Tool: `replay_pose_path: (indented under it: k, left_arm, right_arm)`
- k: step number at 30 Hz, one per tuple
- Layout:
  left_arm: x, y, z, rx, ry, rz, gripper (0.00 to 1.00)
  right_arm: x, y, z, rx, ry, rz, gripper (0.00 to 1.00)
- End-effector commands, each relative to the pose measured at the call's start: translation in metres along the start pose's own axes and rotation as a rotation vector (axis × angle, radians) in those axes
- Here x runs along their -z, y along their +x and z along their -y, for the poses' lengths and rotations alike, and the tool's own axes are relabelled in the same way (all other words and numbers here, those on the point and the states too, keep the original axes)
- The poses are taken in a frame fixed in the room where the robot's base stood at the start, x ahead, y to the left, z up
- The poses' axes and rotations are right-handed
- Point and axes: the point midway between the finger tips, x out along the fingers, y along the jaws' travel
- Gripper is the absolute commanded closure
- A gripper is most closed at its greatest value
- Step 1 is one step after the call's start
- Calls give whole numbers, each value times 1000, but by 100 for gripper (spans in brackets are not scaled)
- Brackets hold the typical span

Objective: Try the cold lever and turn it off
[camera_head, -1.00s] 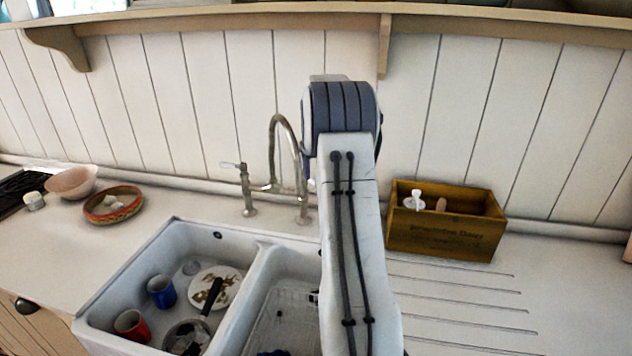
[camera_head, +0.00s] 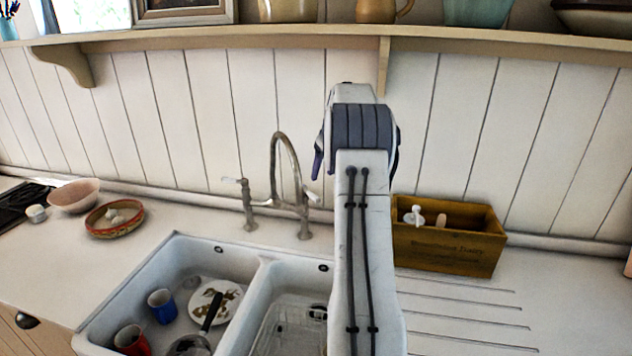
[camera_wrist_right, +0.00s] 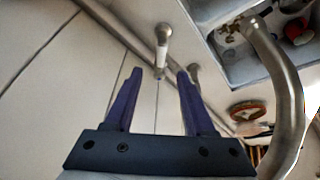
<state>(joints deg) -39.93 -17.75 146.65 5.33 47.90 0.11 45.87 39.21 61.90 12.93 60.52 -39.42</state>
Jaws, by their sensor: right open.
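A metal bridge tap (camera_head: 284,140) with a tall curved spout stands behind the double sink. Its left lever (camera_head: 232,180) has a white handle and points left. Its right lever (camera_head: 313,197) shows as a small white handle beside my forearm. No hot or cold mark is readable. My right gripper (camera_head: 318,165) is above the right lever, mostly hidden by my wrist; one purple finger shows. In the right wrist view, my gripper (camera_wrist_right: 160,71) is open and empty. A white lever handle (camera_wrist_right: 161,52) with a metal end lies just beyond the fingertips, roughly between them. My left gripper is out of view.
The sink's left basin (camera_head: 180,262) holds mugs, a plate and a pan. A wooden box (camera_head: 450,256) stands right of my arm on the ribbed drainer. A red-rimmed bowl (camera_head: 95,232) and a pink bowl (camera_head: 73,198) sit at left. A shelf (camera_head: 300,44) runs above.

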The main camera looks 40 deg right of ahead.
Motion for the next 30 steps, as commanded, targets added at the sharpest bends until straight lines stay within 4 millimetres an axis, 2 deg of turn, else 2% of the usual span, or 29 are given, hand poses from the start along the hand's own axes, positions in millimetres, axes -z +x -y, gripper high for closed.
replay_pose_path:
  k: [1,5,18,24,30]
  left_arm:
    - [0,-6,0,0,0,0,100]
    - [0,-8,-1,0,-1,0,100]
    - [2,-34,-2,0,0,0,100]
    - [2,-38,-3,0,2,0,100]
    - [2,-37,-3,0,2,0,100]
  right_arm:
    - [2,0,-3,22,-7,-6,45]
    - [2,14,-1,36,-15,-8,45]
    - [3,88,1,32,-14,-8,45]
    - [3,103,1,30,-14,-10,45]
    - [3,105,1,30,-14,-10,45]
